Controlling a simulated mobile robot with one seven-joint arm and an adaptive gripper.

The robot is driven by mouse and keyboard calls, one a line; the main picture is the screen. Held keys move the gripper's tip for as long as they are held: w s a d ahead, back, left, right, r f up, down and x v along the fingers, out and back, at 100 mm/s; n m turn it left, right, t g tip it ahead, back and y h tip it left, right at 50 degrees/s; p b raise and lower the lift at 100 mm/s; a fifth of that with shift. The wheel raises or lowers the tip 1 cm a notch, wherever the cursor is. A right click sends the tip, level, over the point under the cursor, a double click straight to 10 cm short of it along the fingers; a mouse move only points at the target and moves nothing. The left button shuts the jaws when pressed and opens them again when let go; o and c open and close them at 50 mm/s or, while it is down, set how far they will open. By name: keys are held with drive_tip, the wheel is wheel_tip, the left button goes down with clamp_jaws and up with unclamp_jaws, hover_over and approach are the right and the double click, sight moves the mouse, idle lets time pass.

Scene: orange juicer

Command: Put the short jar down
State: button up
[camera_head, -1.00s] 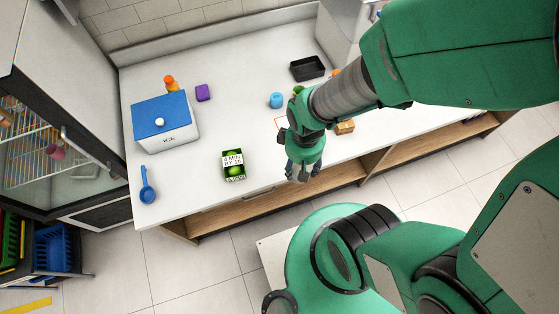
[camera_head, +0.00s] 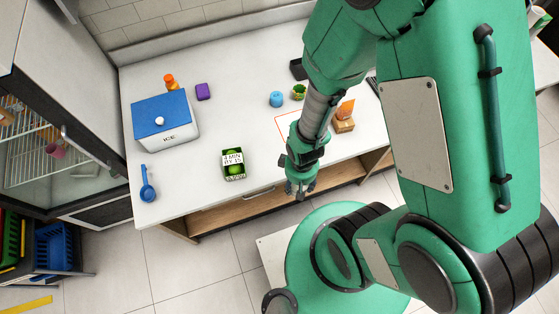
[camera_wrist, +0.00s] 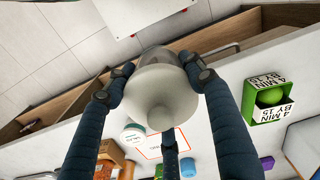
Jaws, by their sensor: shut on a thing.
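In the wrist view my gripper (camera_wrist: 155,85) is shut on a pale rounded jar (camera_wrist: 160,95), which I take to be the short jar. A knob on the jar faces the camera, and dark fingers sit on both sides of it. In the head view my gripper (camera_head: 300,190) hangs at the front edge of the white counter (camera_head: 215,120). The jar can hardly be made out there. An orange-red outline (camera_head: 283,120) is marked on the counter behind my gripper, partly hidden by my arm. It also shows below the jar in the wrist view (camera_wrist: 150,155).
A green box (camera_head: 233,165) stands left of my gripper and a wooden box (camera_head: 343,126) right. An ice box (camera_head: 165,122) and blue scoop (camera_head: 147,185) are far left. The counter's middle is clear.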

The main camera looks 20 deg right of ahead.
drive_tip(key=shift+f, duration=1.05)
drive_tip(key=shift+w, duration=0.1)
drive_tip(key=w, duration=0.5)
drive_tip(key=w+f, duration=0.1)
drive_tip(key=w, duration=0.4)
drive_tip(key=w+a, duration=0.1)
drive_tip(key=w, duration=0.5)
drive_tip(key=shift+f, duration=0.25)
drive_tip(key=shift+s+f, duration=0.1)
drive_tip(key=shift+f, duration=1.65)
drive_tip(key=shift+f, duration=0.1)
